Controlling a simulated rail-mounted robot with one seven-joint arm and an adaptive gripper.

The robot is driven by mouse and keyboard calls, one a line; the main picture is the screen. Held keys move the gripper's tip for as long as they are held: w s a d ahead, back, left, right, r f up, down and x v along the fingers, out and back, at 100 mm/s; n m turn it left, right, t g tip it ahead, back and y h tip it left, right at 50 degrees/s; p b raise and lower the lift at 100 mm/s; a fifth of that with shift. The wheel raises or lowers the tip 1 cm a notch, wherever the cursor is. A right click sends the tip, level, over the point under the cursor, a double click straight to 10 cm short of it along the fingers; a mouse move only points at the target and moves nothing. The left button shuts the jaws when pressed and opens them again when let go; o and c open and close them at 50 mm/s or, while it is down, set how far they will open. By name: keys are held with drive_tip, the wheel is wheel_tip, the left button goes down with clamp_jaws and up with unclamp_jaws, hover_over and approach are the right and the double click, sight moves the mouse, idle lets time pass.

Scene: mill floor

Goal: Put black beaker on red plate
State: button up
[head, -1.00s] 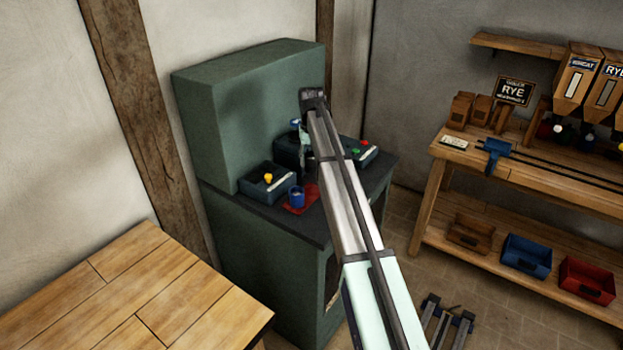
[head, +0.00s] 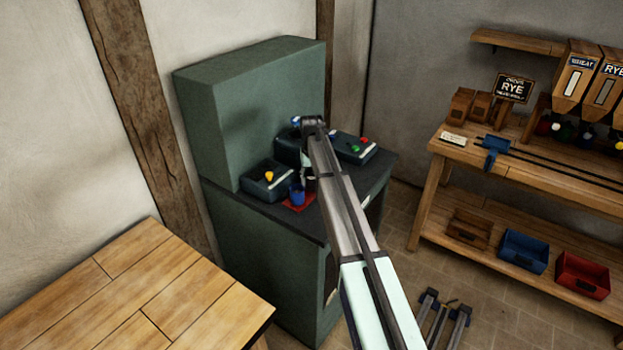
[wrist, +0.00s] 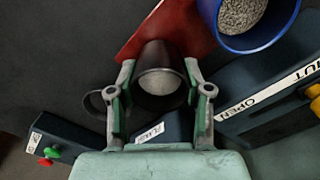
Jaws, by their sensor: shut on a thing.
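My gripper (wrist: 160,95) is shut on the black beaker (wrist: 160,103), with one finger on each side of it. The beaker has a ring handle on its left and a pale grey fill inside. In the wrist view its far side overlaps the near edge of the red plate (wrist: 150,35). I cannot tell whether it touches the plate. In the head view the plate (head: 312,198) lies on the dark cabinet top, and my gripper (head: 306,180) is beside it, with the beaker mostly hidden by my arm.
A blue beaker (head: 297,195) filled with grains stands on the plate; it is close to the black beaker in the wrist view (wrist: 262,42). Control boxes with a yellow knob (head: 269,176) and with red and green buttons (head: 356,149) flank the space. A tall green cabinet back (head: 250,110) rises behind.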

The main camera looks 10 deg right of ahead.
drive_tip(key=shift+f, duration=0.2)
drive_tip(key=o, duration=1.2)
drive_tip(key=shift+o, duration=0.2)
drive_tip(key=shift+r, duration=0.1)
wheel_tip(320, 180, up, 12)
drive_tip(key=b, duration=0.3)
drive_tip(key=shift+r, duration=0.1)
